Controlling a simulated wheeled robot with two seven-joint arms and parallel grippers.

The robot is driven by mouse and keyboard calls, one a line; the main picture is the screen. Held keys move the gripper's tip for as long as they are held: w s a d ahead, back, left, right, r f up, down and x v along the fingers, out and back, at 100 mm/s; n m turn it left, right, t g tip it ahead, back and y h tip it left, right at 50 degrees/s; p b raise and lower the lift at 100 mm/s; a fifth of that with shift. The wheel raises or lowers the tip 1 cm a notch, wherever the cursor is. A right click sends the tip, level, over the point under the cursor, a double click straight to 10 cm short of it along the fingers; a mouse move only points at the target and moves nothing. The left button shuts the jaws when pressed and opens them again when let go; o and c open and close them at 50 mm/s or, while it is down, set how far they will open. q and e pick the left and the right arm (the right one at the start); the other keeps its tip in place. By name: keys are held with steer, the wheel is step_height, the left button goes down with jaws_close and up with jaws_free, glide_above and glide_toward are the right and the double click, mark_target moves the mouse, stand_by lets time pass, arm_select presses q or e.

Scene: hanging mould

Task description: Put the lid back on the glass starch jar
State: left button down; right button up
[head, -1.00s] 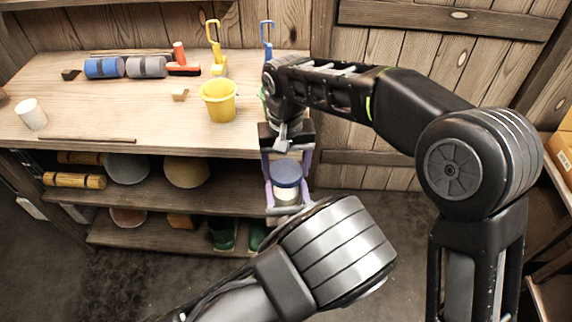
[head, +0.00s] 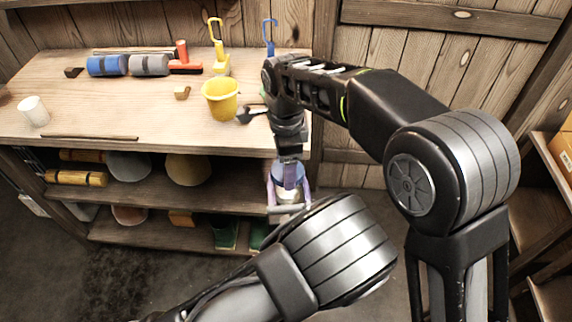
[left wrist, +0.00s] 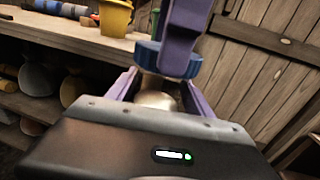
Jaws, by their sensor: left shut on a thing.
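The glass starch jar (head: 289,197), with pale contents, is held upright between the purple fingers of my left gripper (head: 289,206). In the left wrist view the jar (left wrist: 157,99) shows between those fingers. The blue lid (head: 277,174) is directly over the jar; it also shows in the left wrist view (left wrist: 155,55). I cannot tell whether it rests on the rim or sits slightly above. My right gripper (head: 290,178) points down over the lid, one purple finger crossing in front of it. Its other finger is hidden, so its opening is unclear.
The wooden workbench (head: 95,115) stands behind and to the left, with a yellow bucket (head: 221,99), a white cup (head: 33,111) and blue and grey rolls. Shelves below hold pots and green boots (head: 226,233). A wooden wall (head: 400,55) stands at the back right.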

steer(key=o, duration=1.4)
steer(key=shift+r, duration=2.3)
steer(key=shift+d, duration=0.1)
steer(key=shift+c, duration=0.3)
